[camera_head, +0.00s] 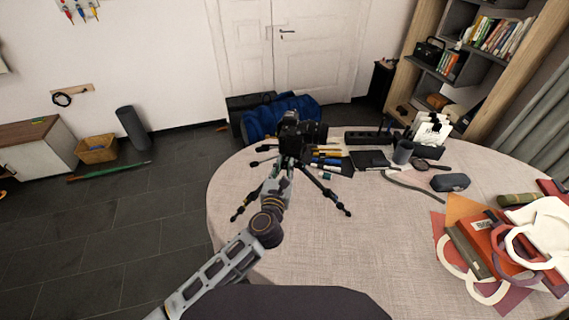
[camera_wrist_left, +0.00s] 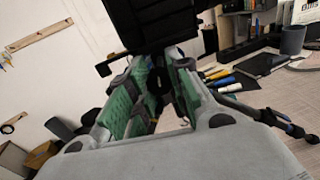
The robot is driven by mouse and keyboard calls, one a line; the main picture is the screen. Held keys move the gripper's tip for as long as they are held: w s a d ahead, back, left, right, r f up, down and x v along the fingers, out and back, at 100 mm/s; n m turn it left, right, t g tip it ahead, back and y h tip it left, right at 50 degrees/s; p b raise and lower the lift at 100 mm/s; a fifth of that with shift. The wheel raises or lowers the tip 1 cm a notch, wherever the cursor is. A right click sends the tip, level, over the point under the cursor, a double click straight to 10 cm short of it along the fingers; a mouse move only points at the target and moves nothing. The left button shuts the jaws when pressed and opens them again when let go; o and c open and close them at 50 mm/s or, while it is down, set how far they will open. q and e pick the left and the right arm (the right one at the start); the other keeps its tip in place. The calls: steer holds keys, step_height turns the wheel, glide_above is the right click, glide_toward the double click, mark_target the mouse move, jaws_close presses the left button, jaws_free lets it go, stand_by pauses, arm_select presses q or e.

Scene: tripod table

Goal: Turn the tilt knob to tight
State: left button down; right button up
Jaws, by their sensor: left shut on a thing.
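A small black tripod with a camera (camera_head: 299,135) on top stands on the round table (camera_head: 330,250), its legs (camera_head: 325,193) spread on the cloth. My left gripper (camera_head: 282,165) reaches up to the tripod head from the front. In the left wrist view my left gripper (camera_wrist_left: 157,90) has its green-padded fingers closed around a dark part just below the black camera body (camera_wrist_left: 160,22). That dark part is likely the tilt knob (camera_wrist_left: 158,80); it is mostly hidden between the fingers, so its setting cannot be read. My right gripper is not in view.
A dark grey cup (camera_head: 403,152) and a dark case (camera_head: 450,182) stand to the right. Bags and folders (camera_head: 500,245) crowd the table's right side. The table's front middle is clear.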

arm_select(q)
steer(key=shift+r+m+p, duration=0.1)
steer(key=shift+m+p, duration=0.7)
steer(key=shift+p, duration=0.15)
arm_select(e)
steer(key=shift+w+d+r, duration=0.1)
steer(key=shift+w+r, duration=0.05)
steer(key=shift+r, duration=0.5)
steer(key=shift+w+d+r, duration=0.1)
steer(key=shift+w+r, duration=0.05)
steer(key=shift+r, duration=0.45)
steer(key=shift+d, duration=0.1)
arm_select(q)
steer(key=c, duration=1.3)
jaws_free()
steer(key=shift+o, duration=0.2)
